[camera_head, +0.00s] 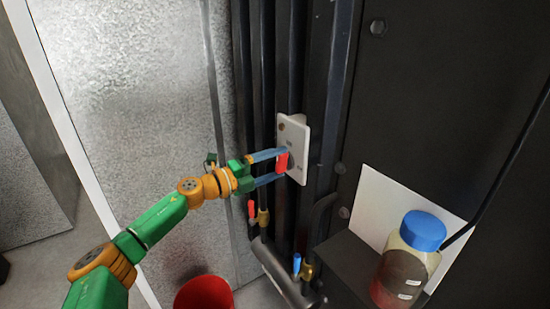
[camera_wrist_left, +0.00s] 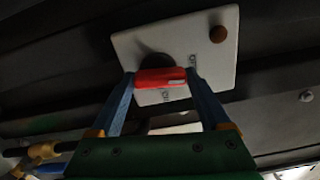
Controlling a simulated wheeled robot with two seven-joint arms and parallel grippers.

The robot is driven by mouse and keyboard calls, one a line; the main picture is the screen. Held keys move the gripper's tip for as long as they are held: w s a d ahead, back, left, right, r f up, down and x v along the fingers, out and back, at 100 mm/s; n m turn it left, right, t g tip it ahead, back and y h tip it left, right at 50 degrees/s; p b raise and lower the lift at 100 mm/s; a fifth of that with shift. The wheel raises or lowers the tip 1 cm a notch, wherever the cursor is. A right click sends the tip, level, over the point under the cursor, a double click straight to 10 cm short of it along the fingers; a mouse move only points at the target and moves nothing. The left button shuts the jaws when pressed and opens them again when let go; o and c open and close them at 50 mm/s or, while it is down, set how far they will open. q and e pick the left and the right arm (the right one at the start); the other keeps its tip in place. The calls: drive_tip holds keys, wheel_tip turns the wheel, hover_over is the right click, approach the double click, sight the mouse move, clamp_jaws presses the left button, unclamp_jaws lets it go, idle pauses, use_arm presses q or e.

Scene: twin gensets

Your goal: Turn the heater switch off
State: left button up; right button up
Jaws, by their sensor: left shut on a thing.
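The heater switch is a red handle (camera_head: 282,162) on a pale plate (camera_head: 297,135) fixed to the dark pipes and panel. In the left wrist view the red handle (camera_wrist_left: 161,78) lies across the picture in front of a dark round base on the plate (camera_wrist_left: 215,60). My left gripper (camera_head: 280,166) is at the plate, with its blue fingers on either side of the red handle. In the left wrist view my left gripper (camera_wrist_left: 160,82) is shut on the handle, one finger at each end. My right gripper is not in view.
Below the plate are a red-handled valve (camera_head: 252,210) and a blue-handled valve (camera_head: 297,263) on pipes. A blue-capped bottle (camera_head: 405,265) stands at the lower right. A red bucket (camera_head: 204,294) is at the bottom. A grey metal panel (camera_head: 130,80) stands at left.

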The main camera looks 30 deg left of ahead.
sight(277, 167)
use_arm(q)
drive_tip(key=shift+n+p, duration=0.45)
drive_tip(key=shift+n, duration=0.35)
drive_tip(key=o, duration=1.2)
drive_tip(key=shift+w, duration=0.1)
drive_tip(key=shift+f, duration=0.1)
drive_tip(key=shift+s+a+f+b, duration=0.15)
drive_tip(key=shift+s+b, duration=0.2)
drive_tip(key=b+v, duration=0.3)
drive_tip(key=v, duration=0.1)
drive_tip(key=shift+s+f, duration=0.15)
drive_tip(key=shift+f, duration=0.05)
drive_tip(key=shift+s+a+r, duration=0.2)
drive_tip(key=shift+s, duration=0.25)
drive_tip(key=shift+s+a+r, duration=0.2)
drive_tip(key=shift+s+a, duration=0.05)
drive_tip(key=shift+s, duration=0.25)
